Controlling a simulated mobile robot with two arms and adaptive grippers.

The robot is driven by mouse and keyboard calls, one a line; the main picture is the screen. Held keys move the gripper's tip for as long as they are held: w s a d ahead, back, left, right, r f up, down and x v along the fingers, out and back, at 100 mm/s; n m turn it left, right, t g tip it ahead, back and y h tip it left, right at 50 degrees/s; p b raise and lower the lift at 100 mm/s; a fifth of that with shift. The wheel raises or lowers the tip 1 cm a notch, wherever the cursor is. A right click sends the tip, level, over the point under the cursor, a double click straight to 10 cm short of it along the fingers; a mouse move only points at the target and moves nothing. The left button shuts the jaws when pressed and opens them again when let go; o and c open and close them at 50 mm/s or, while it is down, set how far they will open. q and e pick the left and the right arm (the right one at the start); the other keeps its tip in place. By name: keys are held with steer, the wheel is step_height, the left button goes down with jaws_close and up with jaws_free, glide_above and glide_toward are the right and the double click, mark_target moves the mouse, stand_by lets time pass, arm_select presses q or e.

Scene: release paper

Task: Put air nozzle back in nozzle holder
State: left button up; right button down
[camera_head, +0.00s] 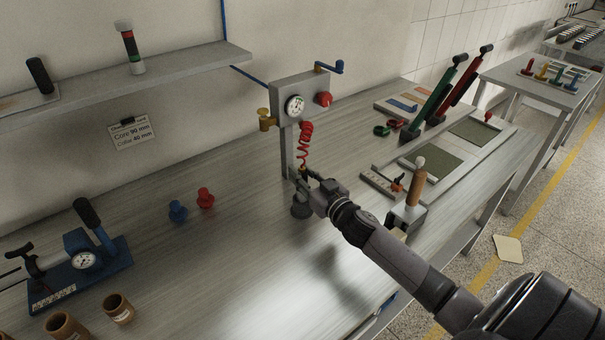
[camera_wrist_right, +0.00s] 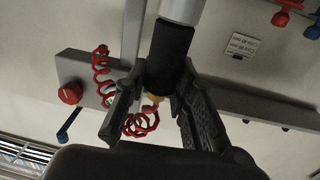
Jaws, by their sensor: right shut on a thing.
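My right gripper (camera_head: 310,184) is beside the post of the gauge stand (camera_head: 286,143). In the right wrist view its fingers (camera_wrist_right: 163,78) are closed on the black body of the air nozzle (camera_wrist_right: 171,48). A silver part lies at the far end of that body, and a yellow fitting and red coiled hose (camera_wrist_right: 142,122) at the near end. The hose (camera_head: 305,142) also shows in the head view, hanging from the stand. My left gripper is out of view.
A block with a brown-handled tool (camera_head: 416,184) stands right of my arm, near green pads (camera_head: 436,165). Blue (camera_head: 177,211) and red (camera_head: 205,198) knobs stand left on the bench (camera_head: 225,265). The bench middle is clear.

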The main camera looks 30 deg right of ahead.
steer(key=shift+f+b, duration=1.05)
steer(key=shift+f, duration=0.4)
steer(key=c, duration=1.3)
jaws_free()
steer(key=shift+s+f, duration=0.1)
steer(key=shift+s, duration=0.05)
steer(key=s, duration=1.1)
steer(key=shift+s+d, duration=0.1)
steer(key=shift+s, duration=0.3)
